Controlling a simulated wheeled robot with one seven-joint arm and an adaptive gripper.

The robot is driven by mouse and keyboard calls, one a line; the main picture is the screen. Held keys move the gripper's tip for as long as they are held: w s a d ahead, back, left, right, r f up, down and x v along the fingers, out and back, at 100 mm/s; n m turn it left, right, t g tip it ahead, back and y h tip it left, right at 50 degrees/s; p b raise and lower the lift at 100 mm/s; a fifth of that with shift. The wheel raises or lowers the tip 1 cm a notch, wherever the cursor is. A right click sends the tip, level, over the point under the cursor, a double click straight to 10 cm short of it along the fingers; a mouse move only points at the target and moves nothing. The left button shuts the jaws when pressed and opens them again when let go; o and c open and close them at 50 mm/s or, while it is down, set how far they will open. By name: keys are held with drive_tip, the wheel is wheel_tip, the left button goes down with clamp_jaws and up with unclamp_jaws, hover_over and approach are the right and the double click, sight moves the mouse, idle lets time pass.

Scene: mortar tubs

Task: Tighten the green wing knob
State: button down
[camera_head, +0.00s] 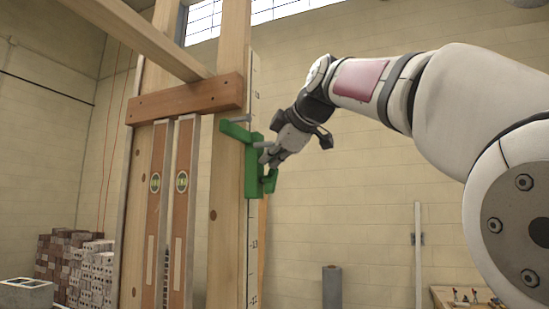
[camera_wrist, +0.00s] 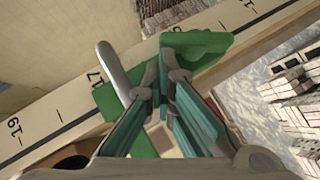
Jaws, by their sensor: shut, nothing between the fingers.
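A green fitting (camera_head: 252,165) sits on the ruled edge of an upright wooden post. A green piece (camera_head: 269,181) sticks out at its lower right and looks like the wing knob; I cannot make out its wings clearly. My gripper (camera_head: 266,158) is at the right side of the fitting, just above that piece. In the wrist view my gripper (camera_wrist: 166,82) is shut with nothing between its fingers. The green fitting (camera_wrist: 105,100) lies behind the fingers, with a green lobe (camera_wrist: 203,45) beyond the tips. The fingers hide part of the green; contact cannot be told.
A grey pin or lever (camera_wrist: 113,72) stands out from the fitting, left of my fingers. The wooden post (camera_head: 228,190) carries a ruled strip (camera_head: 252,240). Two spirit levels (camera_head: 168,210) stand left of it. The space right of the fitting, below my arm, is clear.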

drive_tip(key=shift+s+r+p, duration=0.1)
drive_tip(key=shift+r+p, duration=0.2)
drive_tip(key=shift+r, duration=0.2)
drive_tip(key=shift+f, duration=0.15)
